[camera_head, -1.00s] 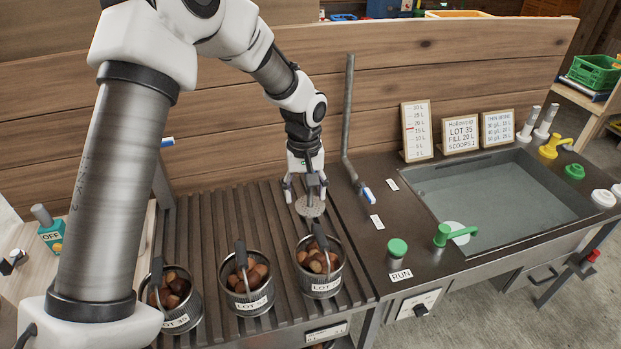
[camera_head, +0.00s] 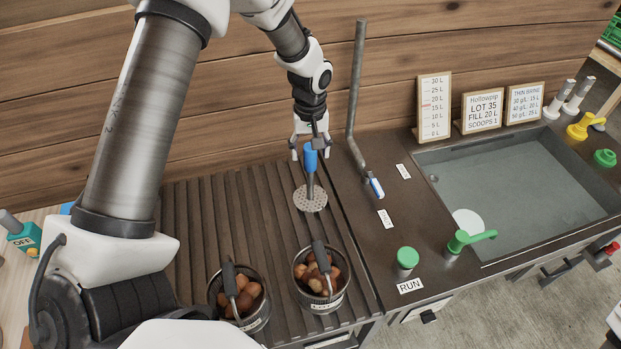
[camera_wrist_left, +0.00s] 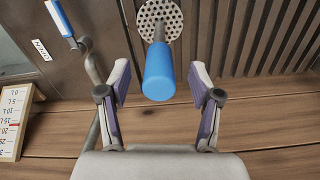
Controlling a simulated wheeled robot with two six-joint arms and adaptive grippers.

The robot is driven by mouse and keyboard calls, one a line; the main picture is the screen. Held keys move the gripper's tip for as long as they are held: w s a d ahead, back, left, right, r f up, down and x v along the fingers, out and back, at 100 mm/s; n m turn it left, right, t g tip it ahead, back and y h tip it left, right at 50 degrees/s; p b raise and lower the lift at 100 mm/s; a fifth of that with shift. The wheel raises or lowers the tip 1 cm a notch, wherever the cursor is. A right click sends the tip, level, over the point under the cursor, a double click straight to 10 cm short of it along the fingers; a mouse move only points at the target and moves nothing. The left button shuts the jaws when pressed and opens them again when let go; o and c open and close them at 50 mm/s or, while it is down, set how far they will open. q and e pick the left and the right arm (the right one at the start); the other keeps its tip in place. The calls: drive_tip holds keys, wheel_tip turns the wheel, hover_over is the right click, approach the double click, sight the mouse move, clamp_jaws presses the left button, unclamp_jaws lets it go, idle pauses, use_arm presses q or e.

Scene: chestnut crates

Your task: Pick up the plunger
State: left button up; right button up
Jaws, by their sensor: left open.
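The plunger (camera_head: 310,187) stands upright on the slatted rack (camera_head: 190,215), its blue handle up and its round perforated plate low. My left gripper (camera_head: 311,153) is at the handle, behind its top in the head view, with fingers spread. In the left wrist view the blue handle (camera_wrist_left: 159,75) points toward the open left gripper (camera_wrist_left: 158,85), between the fingers, with clear gaps on both sides. The fingers do not touch it. The perforated plate (camera_wrist_left: 160,18) shows beyond the handle. My right gripper is not in view.
Two baskets of chestnuts (camera_head: 300,285) (camera_head: 222,302) with dark handles stand in front of the plunger. A bent pipe (camera_head: 354,95) rises to its right, near a sink (camera_head: 520,185) and a green button (camera_head: 407,256). A wooden wall (camera_head: 250,100) stands close behind.

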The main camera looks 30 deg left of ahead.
sight(310, 175)
use_arm(q)
drive_tip(key=f, duration=0.2)
drive_tip(key=w+a+f, duration=0.1)
drive_tip(key=shift+w+f, duration=0.1)
drive_tip(key=shift+d, duration=0.1)
drive_tip(key=shift+s+d+r, duration=0.15)
drive_tip(key=shift+s+r, duration=0.15)
drive_tip(key=shift+s, duration=0.05)
drive_tip(key=c, duration=0.5)
drive_tip(key=shift+s+d+r, duration=0.1)
drive_tip(key=c, duration=0.6)
clamp_jaws()
